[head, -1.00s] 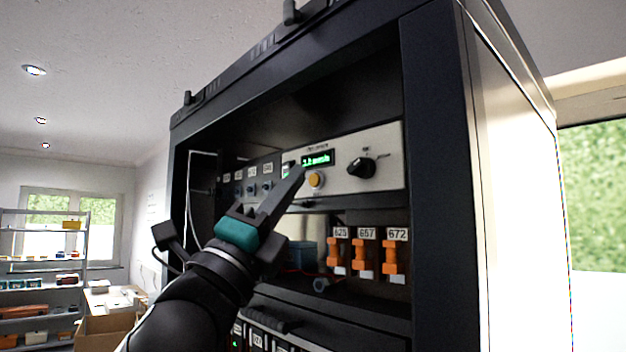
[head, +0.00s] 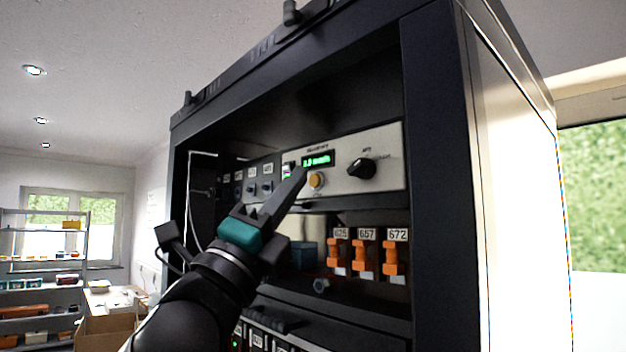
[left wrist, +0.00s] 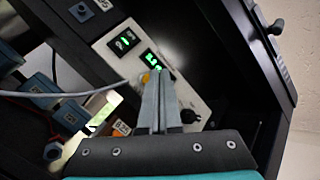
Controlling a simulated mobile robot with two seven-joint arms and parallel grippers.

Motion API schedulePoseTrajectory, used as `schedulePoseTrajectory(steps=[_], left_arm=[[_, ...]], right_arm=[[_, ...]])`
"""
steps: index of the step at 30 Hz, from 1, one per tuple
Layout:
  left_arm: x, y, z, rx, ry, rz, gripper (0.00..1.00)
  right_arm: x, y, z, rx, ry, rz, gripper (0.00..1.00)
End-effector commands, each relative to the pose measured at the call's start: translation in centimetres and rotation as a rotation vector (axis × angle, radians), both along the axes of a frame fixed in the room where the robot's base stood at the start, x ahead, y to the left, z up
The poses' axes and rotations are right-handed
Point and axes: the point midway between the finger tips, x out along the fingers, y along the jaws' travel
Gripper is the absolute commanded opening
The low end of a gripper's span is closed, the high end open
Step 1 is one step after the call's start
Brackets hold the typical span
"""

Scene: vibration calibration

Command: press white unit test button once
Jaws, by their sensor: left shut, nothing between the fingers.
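The white unit (head: 338,170) is a light panel in the black rack, with a green lit display (head: 317,160), a round yellow-orange button (head: 316,180) and a black knob (head: 361,168). My left gripper (head: 301,172) is shut and empty, its tips pointing at the panel just left of the button. In the left wrist view the shut fingers (left wrist: 158,75) overlap the panel (left wrist: 187,92), and a bit of the yellow button (left wrist: 146,78) shows beside the tips. I cannot tell whether the tips touch it. My right gripper is not in view.
Orange breakers (head: 365,256) with number labels sit below the panel. Small blue-grey switches (head: 260,188) are left of it. The rack frame (head: 440,180) stands close on the right. Shelves (head: 40,262) and a cardboard box (head: 105,325) are far left.

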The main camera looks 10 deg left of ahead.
Motion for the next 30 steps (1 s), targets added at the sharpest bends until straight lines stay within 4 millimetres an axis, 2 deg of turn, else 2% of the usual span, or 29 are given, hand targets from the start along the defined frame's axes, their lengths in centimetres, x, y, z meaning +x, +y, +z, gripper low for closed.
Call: schedulePoseTrajectory(steps=[30], left_arm=[[0.88,-0.7,0.04,-0.001,0.0,-0.001,0.0]], right_arm=[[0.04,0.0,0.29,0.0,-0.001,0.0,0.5]])
